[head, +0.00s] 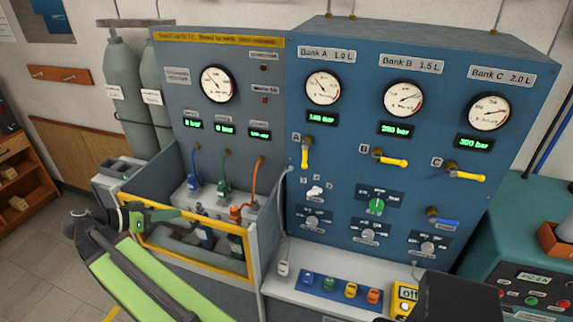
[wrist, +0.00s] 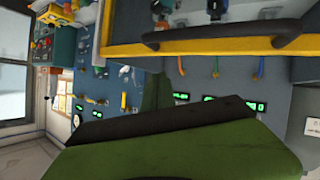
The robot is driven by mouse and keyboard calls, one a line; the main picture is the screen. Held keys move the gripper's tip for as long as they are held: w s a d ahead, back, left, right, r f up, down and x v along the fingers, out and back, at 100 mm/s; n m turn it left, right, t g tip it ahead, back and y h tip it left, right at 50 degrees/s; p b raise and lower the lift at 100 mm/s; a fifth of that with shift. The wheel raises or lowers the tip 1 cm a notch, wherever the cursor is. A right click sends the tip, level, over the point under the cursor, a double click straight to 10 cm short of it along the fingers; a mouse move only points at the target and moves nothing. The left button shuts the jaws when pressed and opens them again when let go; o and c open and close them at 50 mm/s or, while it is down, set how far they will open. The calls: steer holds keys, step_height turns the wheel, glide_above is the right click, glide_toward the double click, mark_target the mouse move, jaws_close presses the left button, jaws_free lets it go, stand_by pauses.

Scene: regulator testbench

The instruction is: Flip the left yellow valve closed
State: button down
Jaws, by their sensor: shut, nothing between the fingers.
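The left yellow valve (head: 305,154) sits under the Bank A gauge on the blue panel, beside the letter A. Its handle hangs vertically, pointing down. The Bank B valve (head: 391,160) and Bank C valve (head: 465,175) have yellow handles lying about horizontal, pointing right. My gripper (head: 178,214) is at the lower left in the head view, near the yellow-framed guard, well left of and below the valve and apart from it. It is shut and empty.
The yellow-edged guard box (head: 192,250) stands in front of the grey panel, with hoses inside. A shelf with coloured connectors (head: 340,288) and a yellow meter (head: 405,297) juts out below the blue panel. A teal console (head: 530,245) stands right. Grey cylinders (head: 125,95) stand left.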

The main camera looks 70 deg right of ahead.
mark_target(305, 157)
steer(key=s+d+r+m+g+b, duration=0.1)
steer(key=s+d+r+m+g, duration=0.3)
steer(key=s+d, duration=0.4)
steer(key=s+d+r+m+g+b, duration=0.1)
steer(key=s+d+r+m+g, duration=0.3)
steer(key=s+d, duration=0.4)
steer(key=shift+s+d+m+g+y, duration=0.3)
steer(key=shift+d+m, duration=0.2)
steer(key=shift+d, duration=0.5)
steer(key=x, duration=1.4)
